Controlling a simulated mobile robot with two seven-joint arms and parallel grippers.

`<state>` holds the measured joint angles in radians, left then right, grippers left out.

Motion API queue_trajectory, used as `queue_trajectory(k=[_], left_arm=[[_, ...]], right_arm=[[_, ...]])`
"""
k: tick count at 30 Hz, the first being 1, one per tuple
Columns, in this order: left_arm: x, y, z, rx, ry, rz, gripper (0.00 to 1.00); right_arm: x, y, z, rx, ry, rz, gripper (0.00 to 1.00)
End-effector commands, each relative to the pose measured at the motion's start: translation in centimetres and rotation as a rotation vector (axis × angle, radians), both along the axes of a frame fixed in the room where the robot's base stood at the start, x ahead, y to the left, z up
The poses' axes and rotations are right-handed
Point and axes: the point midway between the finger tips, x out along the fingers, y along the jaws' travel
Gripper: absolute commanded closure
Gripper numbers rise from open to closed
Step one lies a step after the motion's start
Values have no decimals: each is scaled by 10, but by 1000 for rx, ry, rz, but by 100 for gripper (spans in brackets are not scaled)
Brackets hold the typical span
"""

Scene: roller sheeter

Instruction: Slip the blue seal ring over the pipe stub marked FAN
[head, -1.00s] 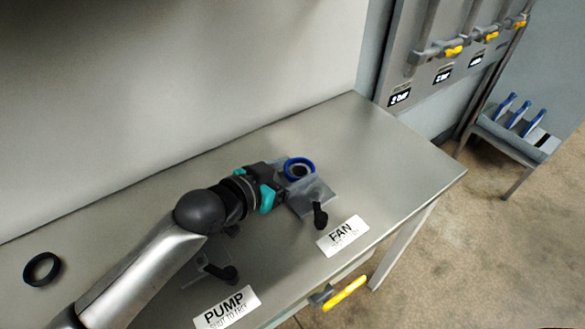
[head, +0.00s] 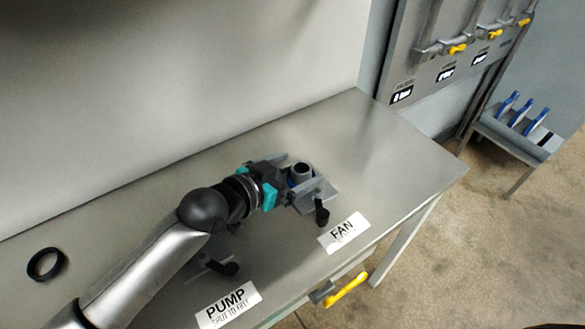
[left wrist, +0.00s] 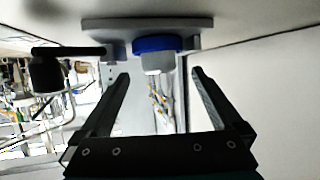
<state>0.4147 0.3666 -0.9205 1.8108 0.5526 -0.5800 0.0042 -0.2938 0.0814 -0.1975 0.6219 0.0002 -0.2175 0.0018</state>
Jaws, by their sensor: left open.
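The FAN pipe stub (head: 301,171) rises from a grey plate on the bench, behind the FAN label (head: 343,232). The blue seal ring (head: 291,183) is mostly hidden by my gripper in the head view. In the left wrist view, which is upside down, the blue ring (left wrist: 155,44) sits around the stub (left wrist: 157,64), low against the plate (left wrist: 185,24), with the stub's end sticking out past it. My left gripper (head: 303,170) is open, its fingers either side of the stub; in the wrist view the fingers (left wrist: 161,74) stand apart from ring and stub. My right gripper is not in view.
A black-handled lever (head: 321,213) stands beside the FAN stub. The PUMP label (head: 228,304) and its lever (head: 222,266) lie nearer my arm. A black ring (head: 46,263) lies on the bench at left. The bench's right end is clear.

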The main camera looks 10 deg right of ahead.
Motion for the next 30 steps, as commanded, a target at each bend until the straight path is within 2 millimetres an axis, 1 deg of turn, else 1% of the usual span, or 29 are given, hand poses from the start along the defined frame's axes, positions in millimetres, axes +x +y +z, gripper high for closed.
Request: queue_trajectory(k=[5, 10, 21, 27, 30], left_arm=[[0, 1, 0, 0, 0, 0, 0], [-15, 22, 12, 3, 1, 1, 0], [-52, 76, 38, 4, 1, 1, 0], [-69, 99, 50, 4, 2, 0, 0], [-74, 107, 54, 2, 0, 1, 0]], right_arm=[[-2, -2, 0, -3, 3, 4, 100], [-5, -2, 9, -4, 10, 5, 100], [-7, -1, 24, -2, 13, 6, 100], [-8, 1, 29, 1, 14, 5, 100], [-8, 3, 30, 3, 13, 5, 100]])
